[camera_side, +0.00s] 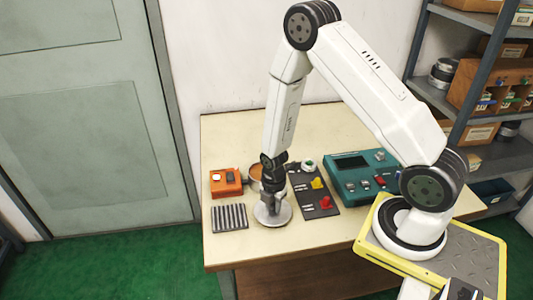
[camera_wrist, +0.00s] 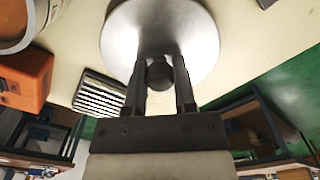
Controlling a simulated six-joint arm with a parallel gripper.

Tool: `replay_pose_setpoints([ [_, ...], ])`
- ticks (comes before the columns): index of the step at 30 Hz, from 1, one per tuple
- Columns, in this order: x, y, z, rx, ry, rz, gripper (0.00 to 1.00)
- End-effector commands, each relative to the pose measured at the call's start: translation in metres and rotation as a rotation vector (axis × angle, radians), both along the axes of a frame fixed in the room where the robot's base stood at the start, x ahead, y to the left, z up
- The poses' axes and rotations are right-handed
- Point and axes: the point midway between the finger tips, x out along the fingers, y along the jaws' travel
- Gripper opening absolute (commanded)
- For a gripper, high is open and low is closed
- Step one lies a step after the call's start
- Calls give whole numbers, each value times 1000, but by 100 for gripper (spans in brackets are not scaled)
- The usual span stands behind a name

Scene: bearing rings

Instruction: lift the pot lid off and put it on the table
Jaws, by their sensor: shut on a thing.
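The pot lid (camera_side: 262,217) is a silver round disc near the front of the table, apart from the pot; it also shows in the wrist view (camera_wrist: 160,22). My gripper (camera_side: 272,203) is above the lid, pointing down. In the wrist view its two fingers (camera_wrist: 159,63) are shut on the lid's dark round knob (camera_wrist: 159,76). The lid looks flat and is at or very close to the table (camera_side: 235,250); I cannot tell whether it touches. The brown pot (camera_side: 256,172) stands behind the lid, partly hidden by my arm. It shows open at the wrist view's top left (camera_wrist: 12,42).
An orange box (camera_side: 226,183) and a dark ribbed plate (camera_side: 229,217) lie left of the lid. A dark panel with coloured knobs (camera_side: 316,192) and a teal instrument (camera_side: 350,181) lie to the right. The table's front strip is clear.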

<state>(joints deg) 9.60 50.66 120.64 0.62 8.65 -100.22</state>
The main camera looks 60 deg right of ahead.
Motion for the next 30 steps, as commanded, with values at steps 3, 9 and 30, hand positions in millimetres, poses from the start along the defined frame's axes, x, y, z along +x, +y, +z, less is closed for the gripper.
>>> replay_pose_setpoints([
  [3,0,0,-2,0,0,0,0],
  [9,0,0,-4,0,0,0,0],
  [30,0,0,-8,0,0,0,0],
])
